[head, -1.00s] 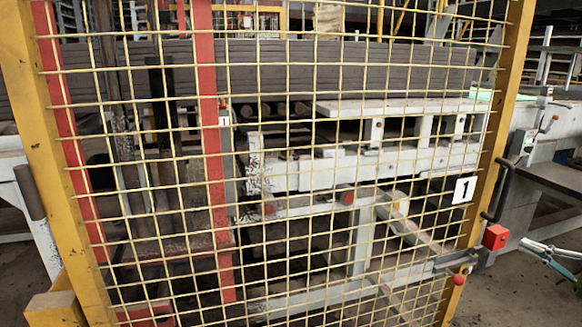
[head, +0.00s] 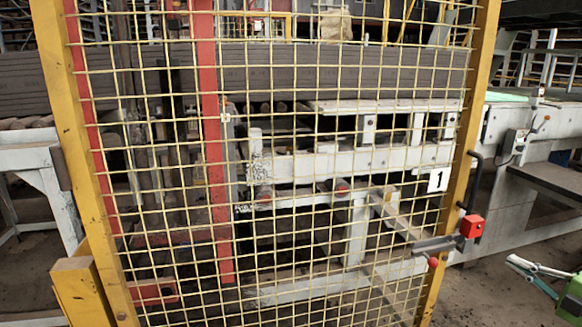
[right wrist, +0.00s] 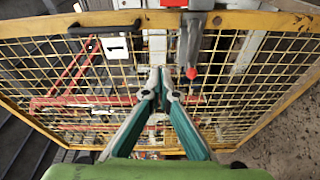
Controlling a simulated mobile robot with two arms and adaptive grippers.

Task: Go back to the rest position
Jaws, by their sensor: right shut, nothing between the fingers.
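My right gripper (head: 513,263) is at the lower right edge of the head view, with teal and grey fingers and a green body. It is to the right of the mesh gate's post and apart from it, in free air. In the right wrist view the two fingers (right wrist: 160,76) come together at their tips, shut and empty, with the gate mesh beyond. My left gripper is in neither view.
A yellow-framed mesh gate (head: 470,130) stands ahead, with a number 1 plate (head: 437,180), a black handle (head: 470,181), a red box (head: 472,226) and a latch with a red knob (head: 433,262). Grey machinery (head: 350,163) is behind it. Floor at the lower right is clear.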

